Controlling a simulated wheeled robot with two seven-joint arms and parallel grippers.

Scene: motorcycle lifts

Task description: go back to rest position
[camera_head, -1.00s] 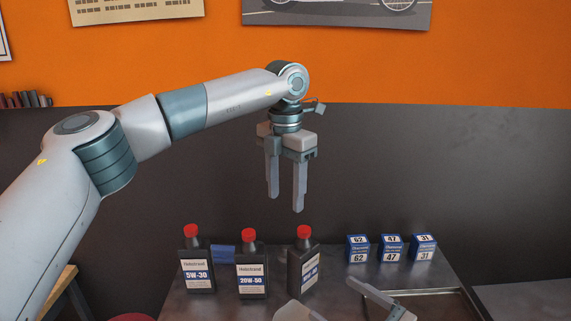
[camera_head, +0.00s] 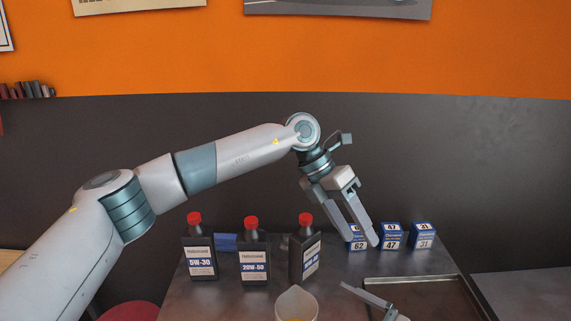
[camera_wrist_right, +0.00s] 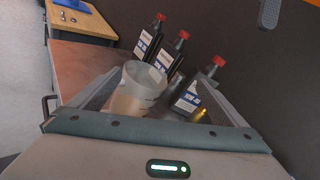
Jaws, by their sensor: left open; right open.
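My left gripper (camera_head: 362,240) is open, tilted down to the right, its fingertips in front of the box marked 62 (camera_head: 357,246) in the head view. No object shows between its fingers; I cannot tell whether it touches the box. My right gripper (camera_wrist_right: 157,80) is open in the right wrist view, with a translucent beaker (camera_wrist_right: 138,90) between its fingers; contact is unclear. In the head view, only a finger of the right gripper shows at the bottom edge, right of the beaker (camera_head: 297,302).
Three dark red-capped oil bottles, 5W-30 (camera_head: 199,257), 20W-50 (camera_head: 254,262) and a turned one (camera_head: 305,257), stand on the bench. Boxes marked 47 (camera_head: 391,236) and 31 (camera_head: 423,236) stand right. A shallow tray (camera_head: 440,280) lies in front of them.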

